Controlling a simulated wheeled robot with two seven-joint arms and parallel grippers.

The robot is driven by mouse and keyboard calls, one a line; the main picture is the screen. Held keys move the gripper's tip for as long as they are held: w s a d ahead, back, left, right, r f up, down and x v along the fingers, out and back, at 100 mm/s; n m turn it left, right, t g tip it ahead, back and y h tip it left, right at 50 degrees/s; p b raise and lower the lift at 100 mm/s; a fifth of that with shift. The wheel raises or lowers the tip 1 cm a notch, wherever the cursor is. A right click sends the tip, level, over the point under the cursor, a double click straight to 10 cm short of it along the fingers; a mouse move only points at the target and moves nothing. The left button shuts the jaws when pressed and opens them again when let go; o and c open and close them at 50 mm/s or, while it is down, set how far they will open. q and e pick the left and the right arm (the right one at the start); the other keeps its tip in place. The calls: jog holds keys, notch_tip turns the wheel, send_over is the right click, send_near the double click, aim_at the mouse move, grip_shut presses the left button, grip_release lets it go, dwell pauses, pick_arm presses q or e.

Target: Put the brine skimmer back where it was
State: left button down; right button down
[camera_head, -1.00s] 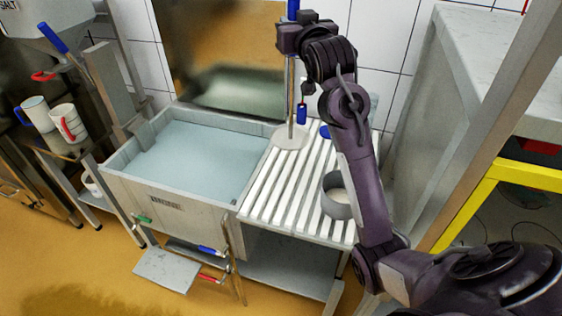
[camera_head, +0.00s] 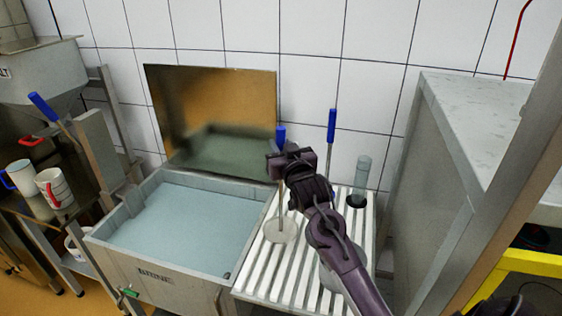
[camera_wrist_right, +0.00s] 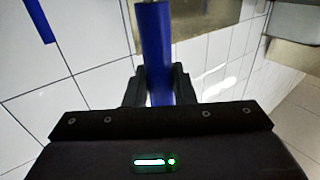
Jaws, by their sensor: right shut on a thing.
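The brine skimmer has a blue handle (camera_head: 281,133), a thin shaft and a pale round disc (camera_head: 281,230). It hangs nearly upright with the disc at the left part of the white slatted draining board (camera_head: 262,272). I cannot tell whether the disc touches the slats. My right gripper (camera_head: 279,162) is shut on the blue handle, which also fills the middle of the right wrist view (camera_wrist_right: 156,45) between the fingers (camera_wrist_right: 160,88). My left gripper is not in view.
A brine basin (camera_head: 185,230) with a raised lid (camera_head: 215,115) adjoins the board on the left. Another blue-handled tool (camera_head: 331,125) stands near the wall. A clear cylinder (camera_head: 362,172) stands at the back right. A grey cabinet (camera_head: 430,190) bounds the right.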

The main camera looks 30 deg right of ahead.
aim_at(281, 185)
jog(key=shift+f, duration=0.6)
notch_tip(281, 185, down, 3)
jog(key=shift+f+p, duration=0.2)
jog(key=shift+p, duration=0.35)
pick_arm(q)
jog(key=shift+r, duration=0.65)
pick_arm(e)
jog(key=shift+f, duration=0.45)
jog(key=c, duration=1.3)
grip_release()
jog(key=shift+f, duration=0.1)
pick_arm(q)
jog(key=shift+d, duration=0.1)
pick_arm(e)
jog(key=shift+o, duration=0.5)
